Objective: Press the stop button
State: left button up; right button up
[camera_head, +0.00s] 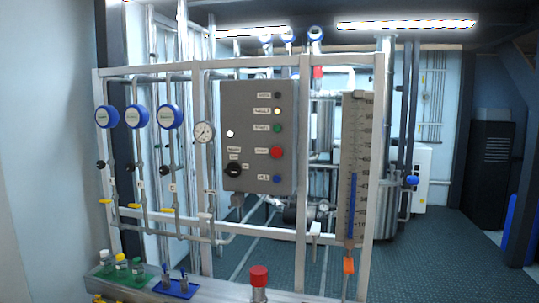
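A grey control box (258,137) is mounted on the metal frame in the middle of the view. A red button (277,153) sits on its right side, with a small label to its left that is too small to read. Above it are a green button (277,128), a lit yellow one (278,111) and a dark one (278,95). A blue button (277,179) is below it. A black rotary knob (233,170) is at the lower left of the box. Neither of my grippers is in view.
Blue-rimmed gauges (136,117) and a pressure dial (204,132) are left of the box. A scaled column (356,170) stands right of it. A red-capped fitting (258,277) and small bottles (121,265) stand on the ledge below. Floor shows clear at right.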

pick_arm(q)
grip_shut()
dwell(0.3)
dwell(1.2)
